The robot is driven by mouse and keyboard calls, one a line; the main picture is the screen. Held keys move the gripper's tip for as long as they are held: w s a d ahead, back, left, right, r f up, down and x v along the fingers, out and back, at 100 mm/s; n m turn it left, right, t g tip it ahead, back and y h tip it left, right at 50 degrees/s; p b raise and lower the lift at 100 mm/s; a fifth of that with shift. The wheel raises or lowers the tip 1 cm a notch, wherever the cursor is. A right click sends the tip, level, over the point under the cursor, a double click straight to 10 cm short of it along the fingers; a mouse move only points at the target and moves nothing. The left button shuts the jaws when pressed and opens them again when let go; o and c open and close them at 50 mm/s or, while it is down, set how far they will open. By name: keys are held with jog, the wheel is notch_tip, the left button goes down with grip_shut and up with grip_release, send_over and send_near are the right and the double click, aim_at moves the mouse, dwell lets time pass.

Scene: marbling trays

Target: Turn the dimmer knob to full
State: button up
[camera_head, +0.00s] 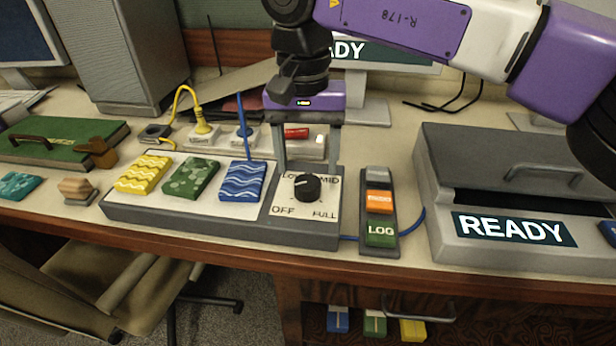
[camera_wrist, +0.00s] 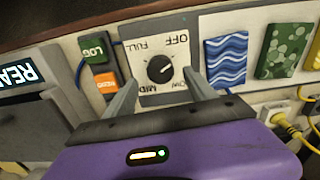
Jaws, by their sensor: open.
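The dimmer knob (camera_head: 307,187) is black and round with a pale pointer mark. It sits on a white plate (camera_head: 277,198) marked OFF, LOW, MID and FULL. In the head view the mark lies on the knob's left side, toward OFF and LOW; its exact setting is hard to read. The knob also shows in the wrist view (camera_wrist: 160,69), where the labels appear upside down. My gripper (camera_head: 308,171) is open and empty, pointing down behind and above the knob. In the wrist view its fingertips (camera_wrist: 160,77) stand wide on either side of the knob, not visibly touching it.
Yellow, green and blue patterned tiles (camera_head: 190,178) sit left of the knob on the grey panel. A switch strip (camera_head: 380,208) with an orange and a green LOG button stands close to the right. A grey READY box (camera_head: 460,180) is farther right.

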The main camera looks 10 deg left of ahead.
aim_at(308, 182)
jog(key=shift+f, duration=2.2)
jog(key=shift+c, duration=0.3)
jog(key=c, duration=1.3)
jog(key=shift+c, duration=0.2)
